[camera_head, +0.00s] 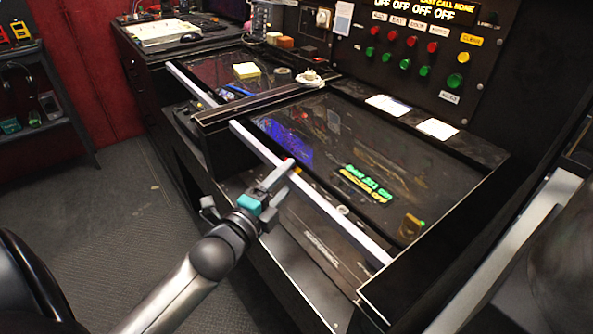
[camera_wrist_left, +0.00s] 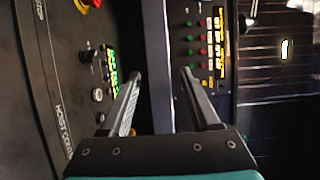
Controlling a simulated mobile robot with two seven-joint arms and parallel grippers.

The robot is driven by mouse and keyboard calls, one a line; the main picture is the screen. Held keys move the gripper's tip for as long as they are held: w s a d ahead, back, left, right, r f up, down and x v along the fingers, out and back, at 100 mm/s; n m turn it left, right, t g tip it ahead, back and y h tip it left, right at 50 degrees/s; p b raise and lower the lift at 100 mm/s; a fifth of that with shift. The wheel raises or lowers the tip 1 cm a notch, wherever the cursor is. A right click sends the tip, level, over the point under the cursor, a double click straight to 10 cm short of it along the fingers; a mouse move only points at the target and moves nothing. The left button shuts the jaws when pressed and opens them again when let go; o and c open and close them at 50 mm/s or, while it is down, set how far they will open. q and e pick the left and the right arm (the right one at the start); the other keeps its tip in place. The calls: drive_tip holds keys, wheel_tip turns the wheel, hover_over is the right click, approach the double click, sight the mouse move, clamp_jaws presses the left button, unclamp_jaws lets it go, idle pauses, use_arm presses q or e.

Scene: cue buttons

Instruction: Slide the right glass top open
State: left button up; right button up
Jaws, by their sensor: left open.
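The right glass top (camera_head: 400,160) is a dark, reflective panel in the console, with a pale metal bar (camera_head: 340,220) along its front edge. It looks closed, lying flat over the dark bay. My left gripper (camera_head: 290,165) reaches in from the lower left, its fingers at the bar's left-middle part. In the left wrist view the pale bar (camera_wrist_left: 155,35) runs between the two parted fingers of my left gripper (camera_wrist_left: 162,73); I cannot tell whether either finger touches it. My right gripper is not in view.
The left glass top (camera_head: 205,75) has its own pale front bar and a yellow note pad (camera_head: 246,70) on it. A button panel (camera_head: 420,45) with red and green buttons stands behind. White cards (camera_head: 437,129) lie at the back ledge. The floor to the left is clear.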

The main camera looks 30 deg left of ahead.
use_arm(q)
drive_tip(key=shift+w+b, duration=0.45)
drive_tip(key=shift+w, duration=1.8)
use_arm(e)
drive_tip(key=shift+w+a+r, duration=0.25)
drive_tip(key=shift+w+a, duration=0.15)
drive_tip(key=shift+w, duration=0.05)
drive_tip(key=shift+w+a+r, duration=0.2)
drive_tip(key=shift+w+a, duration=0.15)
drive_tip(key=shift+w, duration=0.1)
use_arm(q)
clamp_jaws()
